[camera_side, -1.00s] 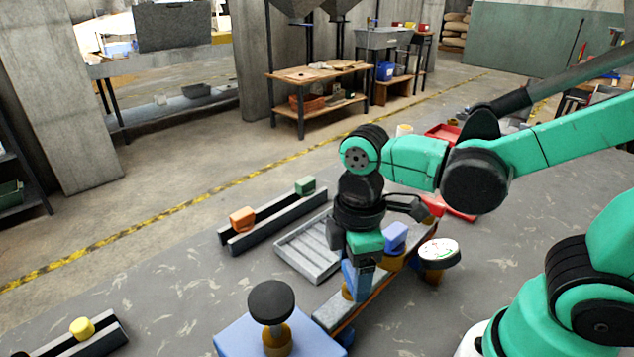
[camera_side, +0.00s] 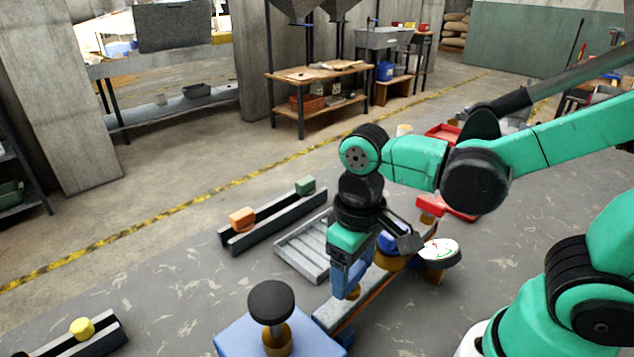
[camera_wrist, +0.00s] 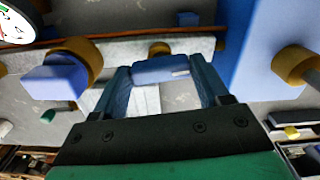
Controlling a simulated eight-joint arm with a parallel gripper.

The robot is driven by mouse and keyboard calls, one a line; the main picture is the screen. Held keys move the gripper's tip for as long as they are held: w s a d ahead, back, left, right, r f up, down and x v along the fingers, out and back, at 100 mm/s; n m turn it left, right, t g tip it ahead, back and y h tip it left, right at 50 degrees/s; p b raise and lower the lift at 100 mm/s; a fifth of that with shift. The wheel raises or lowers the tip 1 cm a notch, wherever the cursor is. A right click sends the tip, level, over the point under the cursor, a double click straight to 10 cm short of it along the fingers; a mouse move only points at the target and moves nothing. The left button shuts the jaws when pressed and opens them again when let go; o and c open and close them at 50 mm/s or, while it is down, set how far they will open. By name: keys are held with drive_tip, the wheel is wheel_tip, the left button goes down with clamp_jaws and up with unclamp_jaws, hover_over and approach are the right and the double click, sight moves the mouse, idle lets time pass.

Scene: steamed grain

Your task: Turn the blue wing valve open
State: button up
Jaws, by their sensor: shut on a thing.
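The blue wing valve (camera_wrist: 160,69) sits between the two fingers of my gripper (camera_side: 346,281) in the wrist view. A brass collar (camera_wrist: 159,48) shows just behind it. My gripper is shut on the blue wing and points down over the pipe board. In the side view my fingers hide most of the wing, and only a bit of brass shows beside the tips. A second blue knob on a brass collar (camera_side: 391,262) stands farther along the board, partly behind my wrist; it also shows at the left of the wrist view (camera_wrist: 57,84).
A white dial gauge (camera_side: 440,250) stands right of my gripper. A blue box (camera_side: 236,338) with a black round knob (camera_side: 271,301) is in front. A grey slatted tray (camera_side: 303,250) and a dark rail (camera_side: 270,224) with orange and green blocks lie behind.

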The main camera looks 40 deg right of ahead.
sight(353, 271)
drive_tip(key=shift+m, duration=0.6)
drive_tip(key=o, duration=1.3)
drive_tip(key=shift+r, duration=2.85)
drive_tip(key=shift+w+d+f+t, duration=0.1)
drive_tip(key=shift+w+d+t, duration=0.6)
drive_tip(key=shift+d+t, duration=0.4)
drive_tip(key=shift+w+d+f+t, duration=0.1)
drive_tip(key=shift+w+d+t, duration=0.7)
drive_tip(key=shift+t, duration=0.5)
drive_tip(key=shift+w+d+f+t, duration=0.1)
drive_tip(key=shift+w+d+t, duration=0.5)
drive_tip(key=shift+d+t, duration=0.55)
